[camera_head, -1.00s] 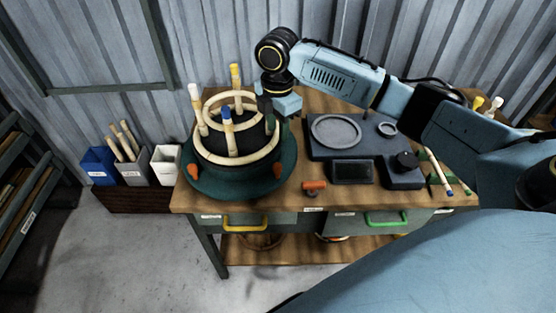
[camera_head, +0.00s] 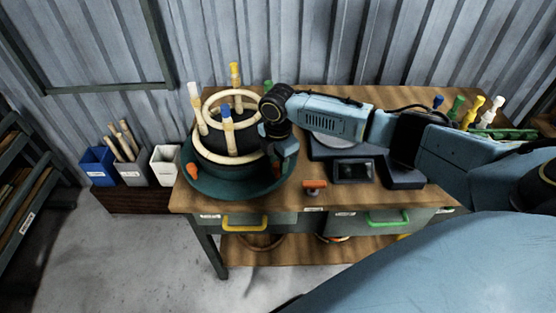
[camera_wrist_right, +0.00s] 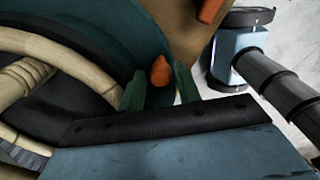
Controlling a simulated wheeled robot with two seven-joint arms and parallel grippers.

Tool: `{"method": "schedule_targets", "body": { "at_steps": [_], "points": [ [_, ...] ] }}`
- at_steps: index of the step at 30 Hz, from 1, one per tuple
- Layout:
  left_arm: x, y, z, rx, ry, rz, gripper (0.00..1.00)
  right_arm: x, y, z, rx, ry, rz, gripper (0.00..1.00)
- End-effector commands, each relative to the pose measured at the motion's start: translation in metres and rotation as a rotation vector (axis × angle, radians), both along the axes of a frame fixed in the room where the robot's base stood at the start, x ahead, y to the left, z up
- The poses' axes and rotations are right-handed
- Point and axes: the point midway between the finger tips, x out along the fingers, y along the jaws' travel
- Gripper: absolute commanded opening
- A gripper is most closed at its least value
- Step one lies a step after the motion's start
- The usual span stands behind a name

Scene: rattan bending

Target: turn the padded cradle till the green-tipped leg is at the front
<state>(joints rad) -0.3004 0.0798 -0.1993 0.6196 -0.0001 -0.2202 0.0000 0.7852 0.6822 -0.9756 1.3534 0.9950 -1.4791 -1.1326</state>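The padded cradle (camera_head: 205,148) is a black drum with pale rattan rings on a dark green turntable (camera_head: 215,193). Its blue-tipped leg (camera_head: 228,128) faces the front, the white-tipped leg (camera_head: 197,105) is left and the yellow-tipped leg (camera_head: 234,75) is at the back. The green tip (camera_head: 267,86) shows at the right, its leg mostly hidden by my arm. My right gripper (camera_head: 284,168) is low at the turntable's right side. In the wrist view its green fingers (camera_wrist_right: 160,88) are apart, with an orange knob (camera_wrist_right: 160,72) between them; contact is unclear. My left gripper is out of view.
Right of the turntable are a dark device with a screen (camera_head: 353,171) and an orange-handled item (camera_head: 314,186) near the table edge. Several coloured-tip pegs (camera_head: 470,112) stand at the back right. Bins (camera_head: 131,168) stand left of the table.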

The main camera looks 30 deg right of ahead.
Motion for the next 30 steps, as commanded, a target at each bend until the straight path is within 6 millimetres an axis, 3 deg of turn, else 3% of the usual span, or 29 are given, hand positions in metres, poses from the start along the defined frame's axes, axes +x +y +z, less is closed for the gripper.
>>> {"method": "schedule_targets", "body": {
  "at_steps": [6,14,30],
  "points": [
    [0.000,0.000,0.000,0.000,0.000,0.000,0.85,0.000,0.000,0.000,0.000,0.000,0.000,0.32],
    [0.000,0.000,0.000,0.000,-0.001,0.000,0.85,0.000,0.000,0.000,0.000,0.000,0.000,0.00],
    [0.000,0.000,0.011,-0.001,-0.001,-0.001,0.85,-0.003,0.009,0.002,0.000,0.002,-0.049,0.00]
  ]
}}
